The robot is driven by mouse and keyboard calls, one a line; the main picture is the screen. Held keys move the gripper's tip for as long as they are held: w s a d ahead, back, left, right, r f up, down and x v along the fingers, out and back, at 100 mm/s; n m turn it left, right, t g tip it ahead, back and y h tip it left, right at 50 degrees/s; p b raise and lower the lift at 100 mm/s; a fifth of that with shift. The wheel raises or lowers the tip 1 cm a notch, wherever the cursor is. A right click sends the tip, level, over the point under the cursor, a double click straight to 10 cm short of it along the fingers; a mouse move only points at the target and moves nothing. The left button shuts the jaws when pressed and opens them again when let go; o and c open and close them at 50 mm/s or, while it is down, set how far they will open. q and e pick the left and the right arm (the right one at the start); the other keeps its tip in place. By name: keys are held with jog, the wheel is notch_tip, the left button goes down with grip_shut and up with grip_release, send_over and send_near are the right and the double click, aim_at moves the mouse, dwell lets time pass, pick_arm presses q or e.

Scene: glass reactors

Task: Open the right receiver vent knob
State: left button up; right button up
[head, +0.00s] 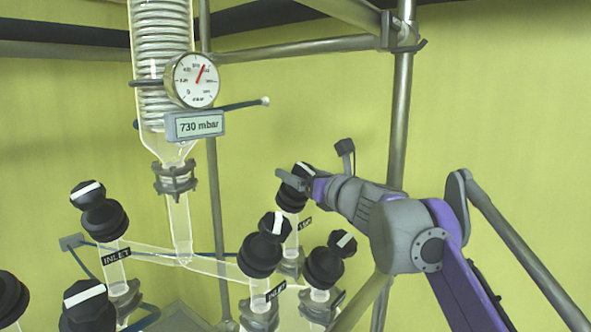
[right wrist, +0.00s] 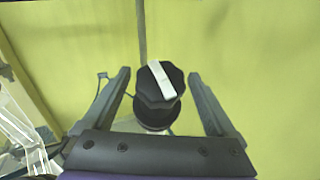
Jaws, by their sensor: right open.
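A black vent knob (head: 291,194) with a white bar on top stands on a glass stem, its label partly hidden and hard to read. It is partly covered by my right gripper (head: 290,180), which reaches in from the right. In the right wrist view the black knob (right wrist: 172,78) sits between the two open fingers of the gripper (right wrist: 159,73), with a gap on each side. Its white bar runs lengthwise between the fingers, slightly tilted. My left gripper is not in view.
Similar knobs stand close by: one in front (head: 274,228), one to the right (head: 342,244), an inlet knob (head: 88,196) at left. A glass coil column (head: 160,60) with a gauge (head: 196,80) and 730 mbar display (head: 197,126) rises behind. A metal post (head: 401,110) stands behind my arm.

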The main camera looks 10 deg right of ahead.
jog(key=shift+x, duration=1.1)
jog(key=c, duration=1.4)
